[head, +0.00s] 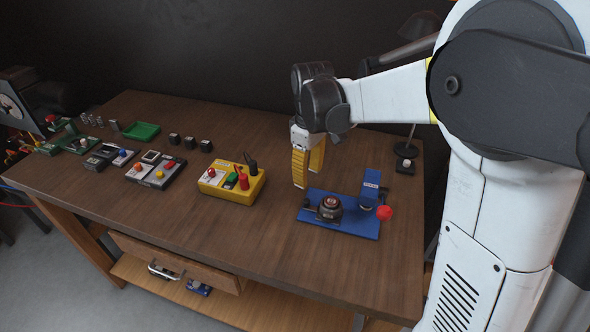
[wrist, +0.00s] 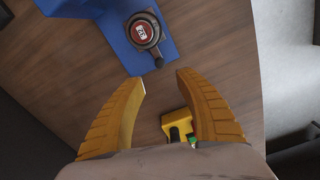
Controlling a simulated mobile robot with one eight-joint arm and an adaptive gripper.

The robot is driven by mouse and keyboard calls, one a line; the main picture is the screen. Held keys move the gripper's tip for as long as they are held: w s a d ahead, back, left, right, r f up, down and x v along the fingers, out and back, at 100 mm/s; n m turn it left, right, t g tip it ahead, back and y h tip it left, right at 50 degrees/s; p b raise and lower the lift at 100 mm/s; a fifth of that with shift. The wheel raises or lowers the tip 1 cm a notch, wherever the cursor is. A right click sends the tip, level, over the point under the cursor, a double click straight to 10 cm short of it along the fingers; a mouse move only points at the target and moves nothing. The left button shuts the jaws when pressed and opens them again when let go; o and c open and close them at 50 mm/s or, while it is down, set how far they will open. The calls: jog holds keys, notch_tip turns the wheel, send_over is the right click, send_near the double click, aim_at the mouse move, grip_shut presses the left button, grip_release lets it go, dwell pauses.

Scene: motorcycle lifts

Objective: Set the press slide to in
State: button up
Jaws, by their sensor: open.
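The press has a flat blue base (head: 345,225) on the table at the right, with a blue upright block (head: 370,188) and a red ball knob (head: 384,213) at its right side. A dark round piece (head: 329,210) with a red-labelled top sits on the base's left part. In the wrist view this round piece (wrist: 145,29) shows a small dark tab pointing at my fingers. My gripper (head: 300,184) has yellow fingers pointing down, just behind and left of the base. In the wrist view the gripper (wrist: 164,77) is open and empty, apart from the round piece. I cannot tell which part is the slide.
A yellow switch box (head: 232,184) stands left of the press. Further left are a grey button box (head: 155,169), a green tray (head: 141,131) and several small dark blocks. A small stand (head: 405,165) is at the back right. The table front is clear.

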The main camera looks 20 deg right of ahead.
aim_at(307, 200)
notch_tip(307, 200, down, 11)
jog(key=b, duration=0.3)
jog(key=shift+w+b, duration=0.1)
jog(key=shift+b, duration=0.2)
